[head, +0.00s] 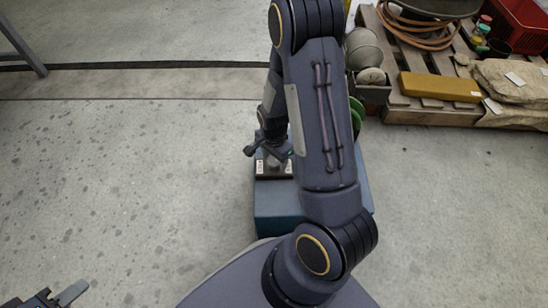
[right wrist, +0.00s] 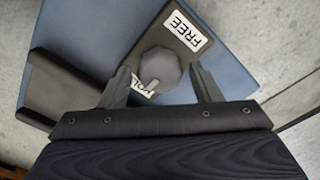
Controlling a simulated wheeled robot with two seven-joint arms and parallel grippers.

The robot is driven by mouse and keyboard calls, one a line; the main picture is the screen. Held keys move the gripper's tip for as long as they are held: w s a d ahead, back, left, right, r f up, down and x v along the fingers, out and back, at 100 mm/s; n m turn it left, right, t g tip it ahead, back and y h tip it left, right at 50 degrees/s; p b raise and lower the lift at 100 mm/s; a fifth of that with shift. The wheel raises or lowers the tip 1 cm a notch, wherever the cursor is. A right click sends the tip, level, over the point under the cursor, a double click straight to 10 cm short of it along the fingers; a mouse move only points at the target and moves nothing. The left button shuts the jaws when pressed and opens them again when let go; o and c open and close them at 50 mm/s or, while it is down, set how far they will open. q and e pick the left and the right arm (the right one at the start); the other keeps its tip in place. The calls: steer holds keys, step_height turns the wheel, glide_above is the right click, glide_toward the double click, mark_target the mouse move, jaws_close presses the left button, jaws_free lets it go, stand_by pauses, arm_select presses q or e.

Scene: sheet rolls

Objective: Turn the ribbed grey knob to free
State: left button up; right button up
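The grey knob (right wrist: 166,66) sits on a dark plate (right wrist: 133,45) on a blue box (right wrist: 225,22). Its lighter pointer ridge is turned toward the lower label (right wrist: 141,93), partly hidden and not fully readable, and away from the "FREE" label (right wrist: 182,33). My right gripper (right wrist: 160,71) is open, with one finger on each side of the knob and visible gaps. In the head view my right gripper (head: 266,150) is over the plate and largely covers the knob. My left gripper (head: 64,291) is open and empty at the bottom left corner, far from the box.
The blue box (head: 278,204) stands on the concrete floor, partly behind my right arm. A wooden pallet (head: 402,108) at the upper right bears a yellow block (head: 440,87), sacks (head: 512,80), a hose (head: 415,32) and a red crate (head: 520,25). The floor to the left is clear.

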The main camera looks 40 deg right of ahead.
steer(key=c, duration=0.8)
